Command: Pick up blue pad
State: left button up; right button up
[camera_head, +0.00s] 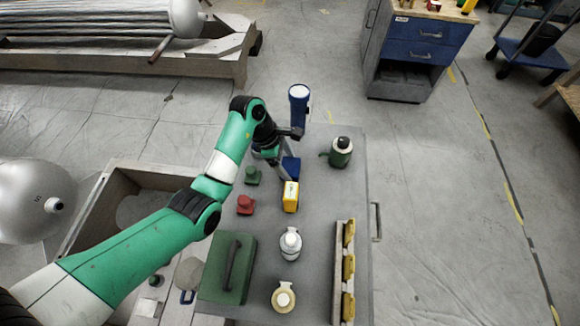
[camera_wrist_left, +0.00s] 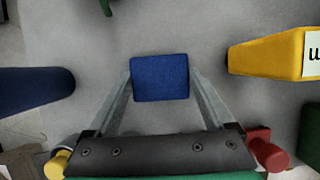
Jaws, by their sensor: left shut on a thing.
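The blue pad (camera_head: 291,166) is at the far part of the grey cart top, just beyond a yellow block. In the left wrist view the blue pad (camera_wrist_left: 160,77) sits between the two grey fingers, one along each side. My left gripper (camera_head: 286,172) reaches over the cart from the left and is shut on the pad; it also shows in the left wrist view (camera_wrist_left: 161,88). I cannot tell whether the pad touches the cart top. The arm hides part of the area left of the pad. My right gripper is not in view.
The yellow block (camera_head: 290,198) stands close in front. A blue-and-white cylinder (camera_head: 299,105) stands behind, and a green canister (camera_head: 340,152) is to the right. Red (camera_head: 245,205) and green (camera_head: 252,176) pieces are left. Bottles, a green toolbox (camera_head: 245,290) and a rack (camera_head: 339,290) stand nearer.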

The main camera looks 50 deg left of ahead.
aim_at(288, 166)
pick_arm(q)
jog(key=shift+r, duration=0.15)
notch_tip(288, 166, up, 10)
jog(key=p, duration=0.5)
